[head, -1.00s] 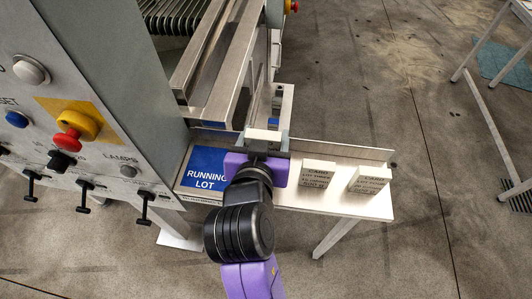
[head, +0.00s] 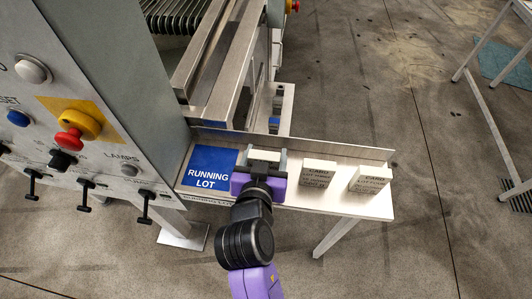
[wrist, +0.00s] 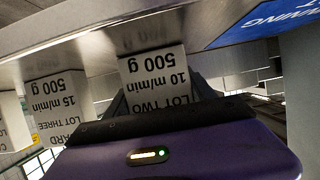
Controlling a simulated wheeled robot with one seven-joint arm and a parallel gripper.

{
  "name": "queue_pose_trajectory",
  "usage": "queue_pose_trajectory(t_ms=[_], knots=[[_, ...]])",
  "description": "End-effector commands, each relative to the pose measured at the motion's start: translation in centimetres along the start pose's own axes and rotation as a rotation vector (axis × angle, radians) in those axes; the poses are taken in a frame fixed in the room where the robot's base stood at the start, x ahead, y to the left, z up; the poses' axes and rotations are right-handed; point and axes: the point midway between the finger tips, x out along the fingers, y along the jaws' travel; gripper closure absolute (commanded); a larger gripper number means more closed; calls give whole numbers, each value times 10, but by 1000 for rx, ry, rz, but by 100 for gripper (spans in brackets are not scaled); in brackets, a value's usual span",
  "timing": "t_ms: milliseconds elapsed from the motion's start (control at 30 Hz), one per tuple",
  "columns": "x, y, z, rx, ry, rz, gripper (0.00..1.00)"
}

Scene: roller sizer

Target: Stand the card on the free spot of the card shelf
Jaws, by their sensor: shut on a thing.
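My gripper (head: 264,158) is shut on a white block-like card (head: 264,154). In the wrist view, the card (wrist: 158,72) appears upside down and reads LOT TWO, 10 m/min, 500 g. It is over the card shelf (head: 335,208), between the blue RUNNING LOT area (head: 211,168) and the nearer standing card (head: 318,173). In the wrist view its end is close to the shelf surface (wrist: 90,45); I cannot tell whether they touch. The gripper hides the shelf spot beneath it.
Another standing card (head: 370,179) is at the right end of the shelf. A low back wall (head: 330,148) runs along the shelf. The machine panel (head: 75,110) with buttons and levers stands to the left.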

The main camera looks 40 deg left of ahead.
Motion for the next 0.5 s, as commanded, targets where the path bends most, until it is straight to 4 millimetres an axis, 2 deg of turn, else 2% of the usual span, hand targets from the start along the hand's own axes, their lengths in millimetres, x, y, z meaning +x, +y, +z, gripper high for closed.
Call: queue_pose_trajectory(t_ms=[33, 67, 133, 167, 500], knots=[[1, 0, 3, 0, 0, 0, 79], [1, 0, 2, 0, 0, 0, 33], [1, 0, 2, 0, 0, 0, 19], [1, 0, 2, 0, 0, 0, 15], [0, 0, 0, 0, 0, 0, 15]])
